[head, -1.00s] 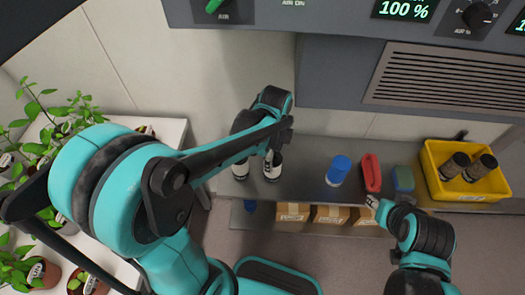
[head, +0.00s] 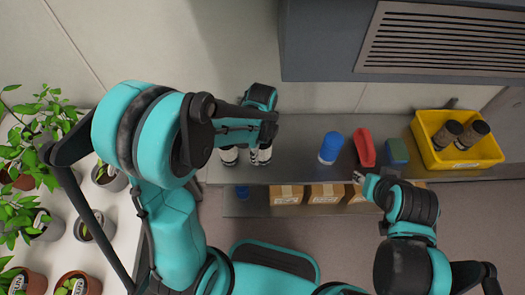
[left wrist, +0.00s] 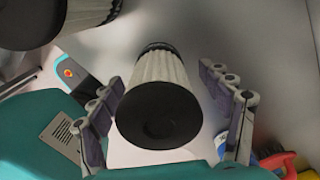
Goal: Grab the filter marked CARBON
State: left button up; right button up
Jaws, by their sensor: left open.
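Two white pleated filters with black ends stand side by side on the grey shelf, a left one (head: 229,155) and a right one (head: 262,156), both partly hidden by my left arm. My left gripper (head: 254,143) is over them. In the left wrist view, one filter (left wrist: 160,75) lies between the spread fingers of my open left gripper (left wrist: 162,92), with gaps on both sides. The other filter (left wrist: 88,14) is at the upper left, outside the fingers. I cannot read a CARBON mark on either. My right gripper (head: 364,179) is small, at the shelf's front edge.
The shelf (head: 300,150) also holds a blue cylinder (head: 331,147), a red object (head: 364,147), a blue-green block (head: 397,151) and a yellow bin (head: 462,161) with two dark jars. Cardboard boxes (head: 327,193) sit below. Potted plants (head: 25,150) stand on the left bench.

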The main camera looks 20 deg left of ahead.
pick_arm(q)
jog(key=shift+r, duration=0.1)
jog(key=shift+c, duration=1.1)
jog(key=c, duration=1.1)
jog(key=shift+c, duration=0.2)
jog(key=shift+s, duration=0.1)
